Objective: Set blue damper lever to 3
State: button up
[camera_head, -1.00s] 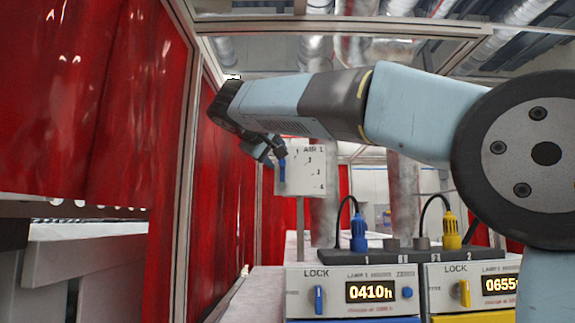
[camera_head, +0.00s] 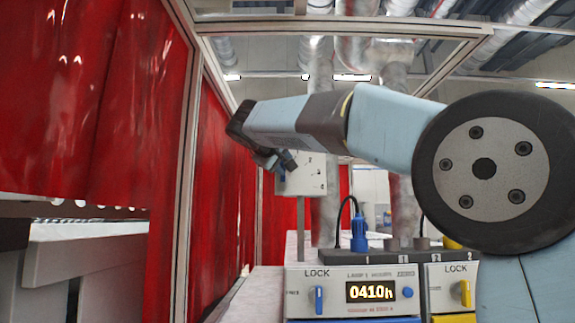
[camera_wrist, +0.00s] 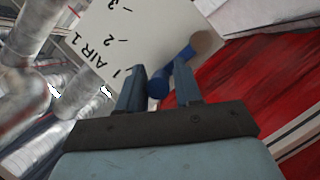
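The blue damper lever (camera_wrist: 178,66) is on a white panel (camera_wrist: 150,28) marked AIR 1, with numbers 1, 2 and 3 beside the lever. My gripper (camera_wrist: 159,80) reaches the lever, its two fingers on either side of the lever's free end. A gap shows on the right of the lever; the left finger is very near it, and I cannot tell whether they touch. In the head view, my gripper (camera_head: 278,161) is in front of the panel (camera_head: 312,178) and hides most of the lever. I cannot tell which number the lever points to.
Red curtains (camera_head: 85,110) and a metal frame stand at the left. Below the panel is a lamp controller (camera_head: 350,291) showing 0410h, with a blue plug (camera_head: 358,236) above it. A second controller (camera_head: 450,290) with a yellow knob is at right, partly behind my arm.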

grip_shut()
